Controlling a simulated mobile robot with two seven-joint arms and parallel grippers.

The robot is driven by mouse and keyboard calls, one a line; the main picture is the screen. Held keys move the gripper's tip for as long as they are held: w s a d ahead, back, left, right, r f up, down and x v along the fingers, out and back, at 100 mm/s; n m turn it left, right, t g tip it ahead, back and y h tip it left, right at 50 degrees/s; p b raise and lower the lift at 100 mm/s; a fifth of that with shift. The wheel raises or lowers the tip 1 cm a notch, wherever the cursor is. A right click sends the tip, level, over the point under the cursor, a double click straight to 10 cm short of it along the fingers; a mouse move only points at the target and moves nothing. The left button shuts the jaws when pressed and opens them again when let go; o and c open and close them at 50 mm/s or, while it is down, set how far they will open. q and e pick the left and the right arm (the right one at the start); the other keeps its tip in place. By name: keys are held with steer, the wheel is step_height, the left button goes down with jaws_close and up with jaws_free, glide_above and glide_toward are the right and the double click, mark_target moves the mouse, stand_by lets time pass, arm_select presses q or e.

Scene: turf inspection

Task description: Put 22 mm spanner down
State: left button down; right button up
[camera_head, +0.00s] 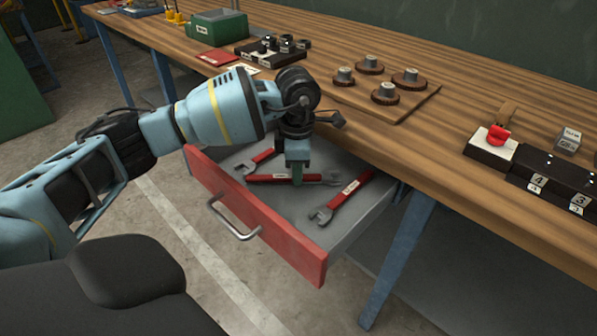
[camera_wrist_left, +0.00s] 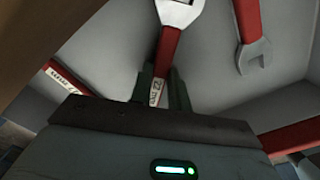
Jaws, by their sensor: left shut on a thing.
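My left gripper (camera_head: 297,178) points down into an open drawer with a red front (camera_head: 255,220) and a grey inside. It is shut on the red handle of the 22 mm spanner (camera_head: 268,178), which lies across the middle of the drawer. In the left wrist view the 22 mm spanner (camera_wrist_left: 168,48) runs up from between the fingers (camera_wrist_left: 165,88), its label partly covered. I cannot tell whether it touches the drawer floor. One red spanner (camera_head: 346,196) lies to its right in the drawer, another (camera_head: 262,157) behind it to the left. My right gripper is out of view.
The wooden bench top (camera_head: 450,150) lies above and behind the drawer. On it are a board with several round knobbed parts (camera_head: 385,93), a green box (camera_head: 217,28), and dark blocks with number labels (camera_head: 550,190) at the right. The drawer's metal handle (camera_head: 232,222) sticks out in front.

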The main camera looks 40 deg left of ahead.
arm_select(q)
steer(key=shift+w+d, duration=0.1)
steer(key=shift+d, duration=0.05)
steer(key=c, duration=1.3)
jaws_free()
steer(key=shift+f, duration=0.15)
step_height(320, 180, up, 12)
steer(key=shift+r+p, duration=0.2)
steer(key=shift+p, duration=0.7)
